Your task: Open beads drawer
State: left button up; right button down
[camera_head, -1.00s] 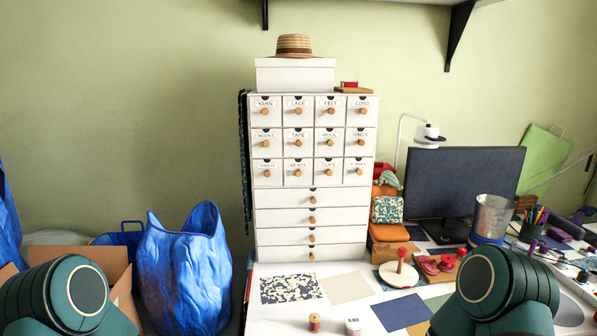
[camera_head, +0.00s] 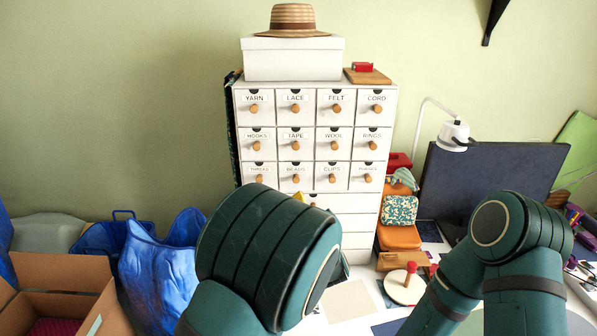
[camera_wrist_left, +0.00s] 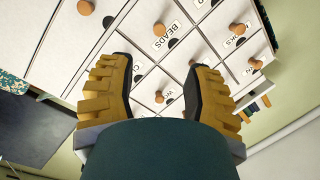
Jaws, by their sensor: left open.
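The beads drawer (camera_head: 295,174) is in the third row of the white cabinet, second from the left, with a round wooden knob (camera_head: 295,179). Its front looks flush with its neighbours. In the left wrist view, the beads label (camera_wrist_left: 166,36) and knob (camera_wrist_left: 159,28) show beyond the fingertips. My left gripper (camera_wrist_left: 155,62) is open and empty, its yellow fingers apart, facing the drawer fronts. In the head view it is mostly hidden behind my left arm, with only a bit of yellow below the beads drawer. My right gripper is out of view.
The white cabinet (camera_head: 390,135) has other labelled drawers around it and wide drawers below. A straw hat (camera_head: 292,18) lies on a white box (camera_head: 290,58) on top.

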aim_at(296, 181)
pick_arm(q)
jog(key=w+a, duration=0.1)
jog(key=w, duration=0.8)
jog(key=w+a, duration=0.1)
jog(key=w, duration=0.3)
jog(key=shift+w+a, duration=0.15)
jog(key=shift+a, duration=0.15)
grip_shut()
